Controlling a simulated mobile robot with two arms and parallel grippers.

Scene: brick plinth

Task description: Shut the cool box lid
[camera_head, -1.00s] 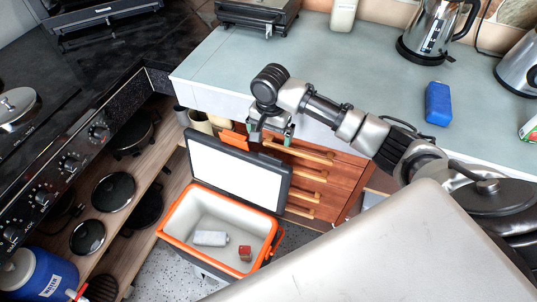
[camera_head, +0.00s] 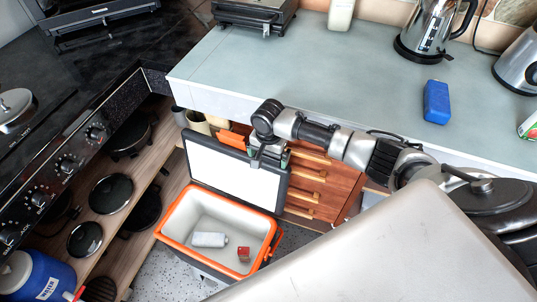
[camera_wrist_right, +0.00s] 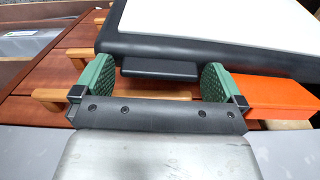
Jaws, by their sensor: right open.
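The cool box (camera_head: 165,228) stands on the floor below the counter, with an orange rim and a pale inside. Its lid (camera_head: 232,176), dark-edged with a white inner face, stands raised at the back of the box. My right gripper (camera_head: 267,158) is open at the lid's upper edge, right of its middle. In the right wrist view the green fingers (camera_wrist_right: 158,82) are spread on either side of a dark tab (camera_wrist_right: 158,68) on the lid's edge. The lid (camera_wrist_right: 215,22) fills the upper part there. My left gripper is out of view.
A white bottle (camera_head: 209,240) and a small red item (camera_head: 243,253) lie in the box. Wooden drawers (camera_head: 318,180) with bar handles stand behind the lid. An orange part (camera_wrist_right: 280,95) juts beside the right finger. The counter (camera_head: 330,65) is above, with a blue block (camera_head: 437,102).

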